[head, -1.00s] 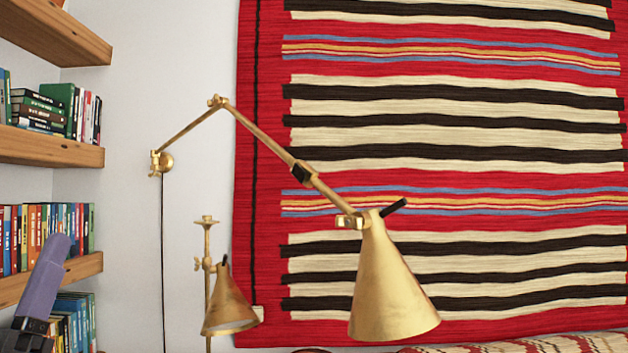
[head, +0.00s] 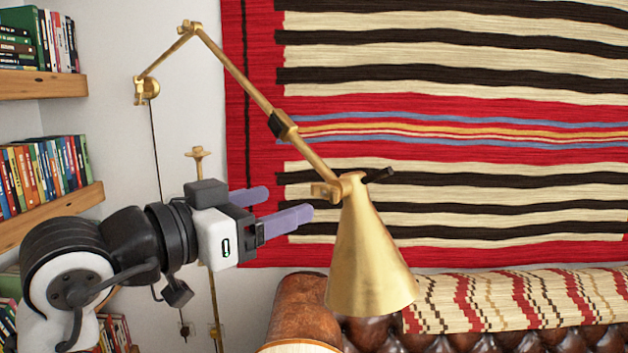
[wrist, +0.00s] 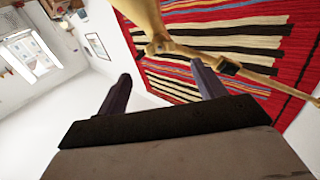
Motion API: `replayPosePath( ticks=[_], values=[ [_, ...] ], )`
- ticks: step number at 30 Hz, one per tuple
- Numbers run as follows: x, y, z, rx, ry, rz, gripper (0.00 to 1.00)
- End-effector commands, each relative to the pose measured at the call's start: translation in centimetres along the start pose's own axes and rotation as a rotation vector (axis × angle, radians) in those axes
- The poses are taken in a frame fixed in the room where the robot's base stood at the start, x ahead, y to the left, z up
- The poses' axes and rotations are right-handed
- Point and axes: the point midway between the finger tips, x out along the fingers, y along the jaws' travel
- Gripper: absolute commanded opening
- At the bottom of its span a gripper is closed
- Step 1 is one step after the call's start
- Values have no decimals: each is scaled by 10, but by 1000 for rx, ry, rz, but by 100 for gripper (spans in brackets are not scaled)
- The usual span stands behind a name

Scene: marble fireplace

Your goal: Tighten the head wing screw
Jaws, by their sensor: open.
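A brass swing-arm wall lamp (head: 240,80) carries a cone shade (head: 370,260). The head wing screw (head: 325,190) is a small brass piece at the joint above the shade, on its left side. A black handle (head: 378,175) sticks out on the joint's right. My gripper (head: 287,203) is open and empty, its two purple fingers pointing right toward the joint, short of the wing screw in the picture. In the wrist view the fingers (wrist: 165,80) are apart, with the brass head joint (wrist: 158,46) beyond them. The wing screw's exact turn cannot be told.
A second brass lamp stem (head: 197,160) stands behind my gripper. Bookshelves (head: 45,85) line the left wall. A striped rug (head: 430,100) hangs behind the lamp. A leather sofa (head: 305,305) with a patterned throw (head: 520,300) is below.

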Motion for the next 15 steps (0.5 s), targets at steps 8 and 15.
replayPosePath(
  ticks=[8,15],
  values=[
    [54,0,-3,0,0,1,69],
    [74,0,-1,-1,1,-1,69]
  ],
)
